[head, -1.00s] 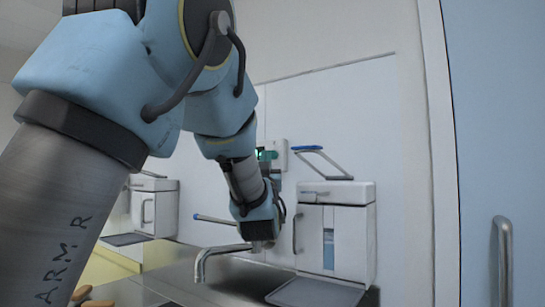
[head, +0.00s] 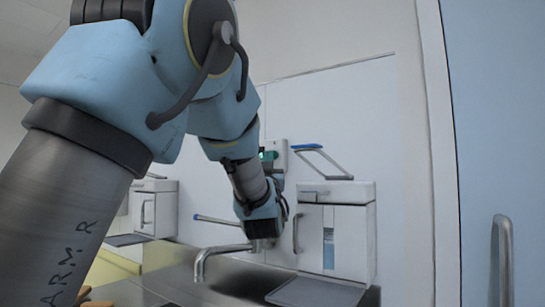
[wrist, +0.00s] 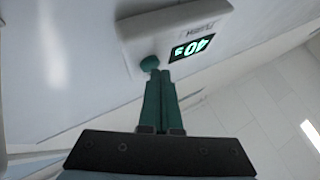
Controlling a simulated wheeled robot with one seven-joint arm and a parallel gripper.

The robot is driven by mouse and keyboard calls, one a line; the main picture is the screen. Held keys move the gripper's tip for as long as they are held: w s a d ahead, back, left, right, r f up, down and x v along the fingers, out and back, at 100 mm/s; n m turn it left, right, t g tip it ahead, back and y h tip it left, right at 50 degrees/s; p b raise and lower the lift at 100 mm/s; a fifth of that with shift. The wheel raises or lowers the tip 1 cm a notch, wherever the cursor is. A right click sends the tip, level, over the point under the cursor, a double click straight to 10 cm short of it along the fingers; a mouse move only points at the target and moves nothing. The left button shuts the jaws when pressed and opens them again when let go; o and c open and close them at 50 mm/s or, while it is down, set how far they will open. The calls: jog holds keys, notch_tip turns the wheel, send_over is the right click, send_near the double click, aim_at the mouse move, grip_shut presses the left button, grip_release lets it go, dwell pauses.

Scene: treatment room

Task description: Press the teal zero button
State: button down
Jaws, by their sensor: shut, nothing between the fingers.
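The teal zero button (wrist: 149,63) is a small round knob on a white wall unit (wrist: 165,35) in the wrist view. My gripper (wrist: 158,74) has its two dark green fingers together, with nothing between them. The fingertips overlap the button's lower right edge in the picture; I cannot tell whether they touch it. A lit display (wrist: 191,48) with tilted green digits is just right of the button. In the head view the wall unit (head: 281,150) is partly hidden behind my arm. The button and fingers cannot be made out there.
A tap (head: 205,262) rises from the metal counter below my arm. A white dispenser (head: 340,230) with a blue-tipped lever (head: 308,147) hangs right of the unit. Another dispenser (head: 156,208) hangs at left. A blue door (head: 500,120) with a handle fills the right edge.

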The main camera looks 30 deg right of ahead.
jog(key=shift+w+d, duration=0.1)
jog(key=shift+d, duration=0.05)
dwell(0.5)
jog(key=shift+s+a+b, duration=0.4)
jog(key=shift+a+b, duration=0.1)
jog(key=shift+a, duration=0.25)
jog(key=a, duration=0.1)
jog(key=s+a+b, duration=0.1)
jog(key=a, duration=0.1)
jog(key=s+a, duration=0.1)
jog(key=shift+s+a+b, duration=0.2)
jog(key=shift+s+b, duration=0.05)
jog(key=shift+b, duration=0.05)
dwell(0.7)
